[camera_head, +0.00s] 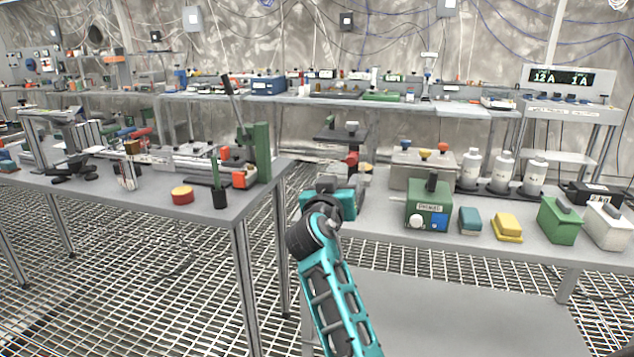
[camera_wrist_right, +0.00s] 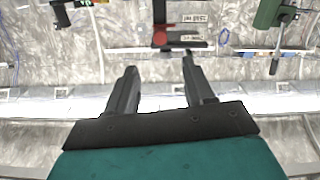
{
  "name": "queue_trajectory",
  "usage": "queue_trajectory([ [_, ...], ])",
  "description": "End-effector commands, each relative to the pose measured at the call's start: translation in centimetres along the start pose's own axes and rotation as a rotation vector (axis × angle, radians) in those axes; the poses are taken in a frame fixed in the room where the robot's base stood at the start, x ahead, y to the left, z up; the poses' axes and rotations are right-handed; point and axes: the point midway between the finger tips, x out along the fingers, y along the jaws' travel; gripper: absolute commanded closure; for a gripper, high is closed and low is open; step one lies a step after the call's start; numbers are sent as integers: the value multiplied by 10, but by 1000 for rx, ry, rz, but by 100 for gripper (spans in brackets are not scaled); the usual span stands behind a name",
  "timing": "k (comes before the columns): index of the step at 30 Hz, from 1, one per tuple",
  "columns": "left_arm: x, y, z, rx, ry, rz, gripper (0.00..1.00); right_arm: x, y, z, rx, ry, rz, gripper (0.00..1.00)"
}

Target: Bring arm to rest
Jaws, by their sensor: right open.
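My right arm comes in from the bottom middle of the head view, teal with dark joints, and reaches up between the two tables. Its right gripper (camera_wrist_right: 159,64) shows best in the right wrist view, where its two dark fingers stand apart with nothing between them. In the head view the hand is seen from behind and its fingers are largely hidden. The hand appears in front of the left end of the right table (camera_head: 375,221). I cannot tell how far it is from the table. My left arm and gripper do not show in either view.
The left table (camera_head: 130,210) carries a green press (camera_head: 262,153), a red-yellow round piece (camera_head: 182,195) and a dark cup (camera_head: 220,198). The right table holds a green device (camera_head: 428,206), white bottles (camera_head: 502,171) and several boxes. Grating floor (camera_head: 180,290) lies open between.

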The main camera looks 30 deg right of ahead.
Motion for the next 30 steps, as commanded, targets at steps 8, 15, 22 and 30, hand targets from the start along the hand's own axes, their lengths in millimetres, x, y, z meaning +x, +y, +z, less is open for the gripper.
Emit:
queue_trajectory([
  [8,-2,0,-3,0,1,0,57,-2,-3,5,-13,-7,-20,47],
  [15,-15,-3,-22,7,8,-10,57,-48,-29,80,-159,-97,-291,47],
  [22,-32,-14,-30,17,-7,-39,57,-152,-35,174,-261,-231,-658,47],
  [30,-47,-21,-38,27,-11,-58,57,-284,-2,232,-237,-393,-965,47],
])
